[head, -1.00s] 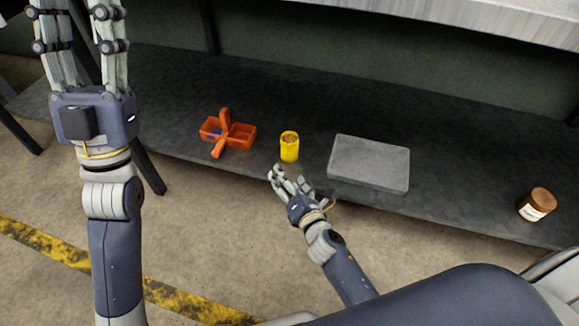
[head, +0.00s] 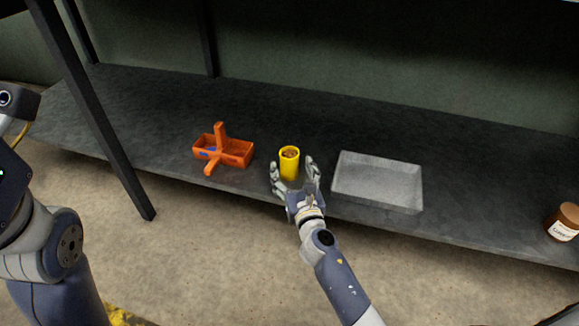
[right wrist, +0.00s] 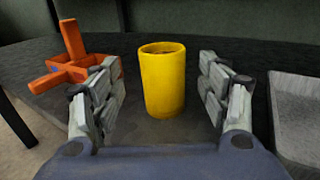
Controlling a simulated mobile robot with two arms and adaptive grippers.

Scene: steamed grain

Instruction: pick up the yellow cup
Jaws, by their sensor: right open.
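The yellow cup (head: 289,165) stands upright on the dark shelf, with brown contents showing at its top. It also shows in the right wrist view (right wrist: 162,82), centred between the fingers. My right gripper (head: 295,172) is open at the shelf's front edge, with one finger on each side of the cup. In the right wrist view (right wrist: 163,95) there is a visible gap between the cup and the fingers on both sides. My left arm shows at the left edge of the head view, but its fingers are out of the picture.
An orange divided carrier (head: 234,151) with something blue in it stands left of the cup. A grey tray (head: 345,196) lies to the right. A brown jar (head: 563,222) stands at the far right. The shelf (head: 400,140) is bare behind them; a dark post (head: 95,115) rises at left.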

